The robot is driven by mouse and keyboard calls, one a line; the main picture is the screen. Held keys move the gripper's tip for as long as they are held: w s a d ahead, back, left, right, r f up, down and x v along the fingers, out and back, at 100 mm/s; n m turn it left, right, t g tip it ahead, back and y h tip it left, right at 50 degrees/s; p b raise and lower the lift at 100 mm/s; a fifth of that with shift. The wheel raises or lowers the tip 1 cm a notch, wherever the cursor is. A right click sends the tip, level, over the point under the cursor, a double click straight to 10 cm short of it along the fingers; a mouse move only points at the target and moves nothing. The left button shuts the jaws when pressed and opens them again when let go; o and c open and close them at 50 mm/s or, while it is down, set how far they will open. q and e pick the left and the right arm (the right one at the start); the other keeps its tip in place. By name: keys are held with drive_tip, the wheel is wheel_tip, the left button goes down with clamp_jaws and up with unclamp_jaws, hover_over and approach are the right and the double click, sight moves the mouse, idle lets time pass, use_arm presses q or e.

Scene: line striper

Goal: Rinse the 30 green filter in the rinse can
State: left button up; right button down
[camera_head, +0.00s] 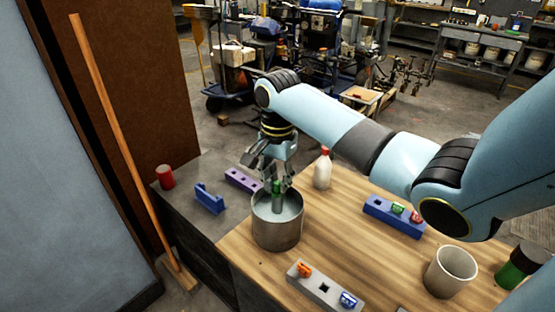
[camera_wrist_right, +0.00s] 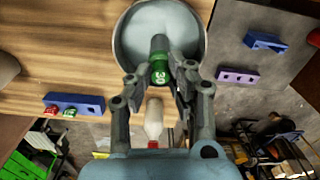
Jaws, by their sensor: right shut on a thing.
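The rinse can (camera_head: 277,231) is a grey metal can with pale liquid inside, on the wooden bench top. It also shows at the top of the right wrist view (camera_wrist_right: 199,27). My right gripper (camera_head: 275,187) points down over the can and is shut on the green filter (camera_head: 277,190). In the right wrist view the filter (camera_wrist_right: 159,72) has a green band marked 30 and a grey end reaching over the liquid. The filter's lower end is inside the can's mouth; I cannot tell how deep it is in the liquid. My left gripper is not in view.
A white bottle with a red cap (camera_head: 322,170) stands close behind the can. A blue block (camera_head: 394,216) holds green and red pieces; a grey block (camera_head: 325,288) holds orange and blue pieces. A white cup (camera_head: 450,271) stands at right. Purple (camera_head: 241,180) and blue (camera_head: 209,199) blocks sit left.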

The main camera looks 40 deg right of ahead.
wheel_tip(320, 180, up, 9)
drive_tip(key=shift+r, duration=0.15)
idle(0.4)
idle(0.4)
